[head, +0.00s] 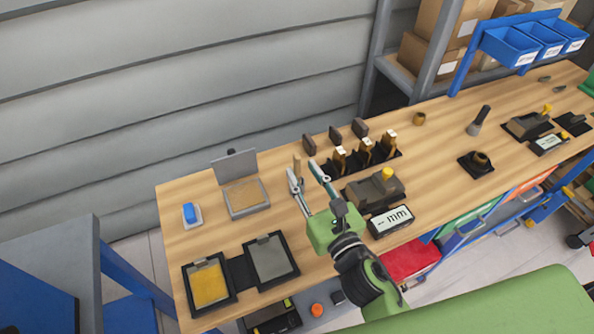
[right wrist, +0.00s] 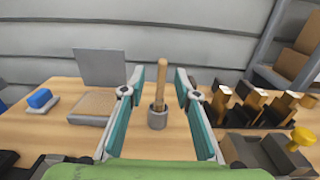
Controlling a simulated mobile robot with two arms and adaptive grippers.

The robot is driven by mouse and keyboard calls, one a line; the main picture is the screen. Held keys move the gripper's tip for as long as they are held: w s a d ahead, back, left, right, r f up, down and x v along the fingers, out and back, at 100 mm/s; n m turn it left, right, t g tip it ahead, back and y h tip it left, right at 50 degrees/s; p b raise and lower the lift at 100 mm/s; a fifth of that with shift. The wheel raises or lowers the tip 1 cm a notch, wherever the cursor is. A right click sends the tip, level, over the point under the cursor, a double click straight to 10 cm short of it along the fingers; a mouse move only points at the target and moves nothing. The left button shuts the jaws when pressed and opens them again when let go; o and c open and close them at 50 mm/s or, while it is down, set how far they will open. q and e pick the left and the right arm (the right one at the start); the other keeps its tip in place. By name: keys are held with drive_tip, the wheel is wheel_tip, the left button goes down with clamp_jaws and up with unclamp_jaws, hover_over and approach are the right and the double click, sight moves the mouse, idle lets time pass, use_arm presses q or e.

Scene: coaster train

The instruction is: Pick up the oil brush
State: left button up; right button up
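A wooden handle, which looks like the oil brush (right wrist: 161,76), stands upright in a small grey cup (right wrist: 157,118) in the right wrist view. In the head view the brush handle (head: 297,163) shows just beyond my right gripper; the cup is mostly hidden there by the fingers. My right gripper (head: 304,174) is open and empty. In the right wrist view its two fingers (right wrist: 160,82) frame the handle on the left and right, with the brush ahead of them. I cannot tell whether the fingertips reach around it. My left gripper is not in view.
A box with a raised lid (head: 246,198) stands left of the brush. Wooden-handled tools in a black rack (head: 374,161) and a device with a yellow knob (head: 371,192) are close on the right. Two framed trays (head: 271,259) lie nearer. A grey wall stands behind.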

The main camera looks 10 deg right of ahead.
sight(299, 163)
drive_tip(key=w, duration=0.1)
drive_tip(key=w+p, duration=0.1)
drive_tip(key=w, duration=0.2)
drive_tip(key=shift+w+a+p, duration=0.2)
drive_tip(key=shift+a+p, duration=0.05)
drive_tip(key=shift+p, duration=0.15)
drive_tip(key=shift+w, duration=0.3)
drive_tip(key=shift+a+f, duration=0.1)
clamp_jaws()
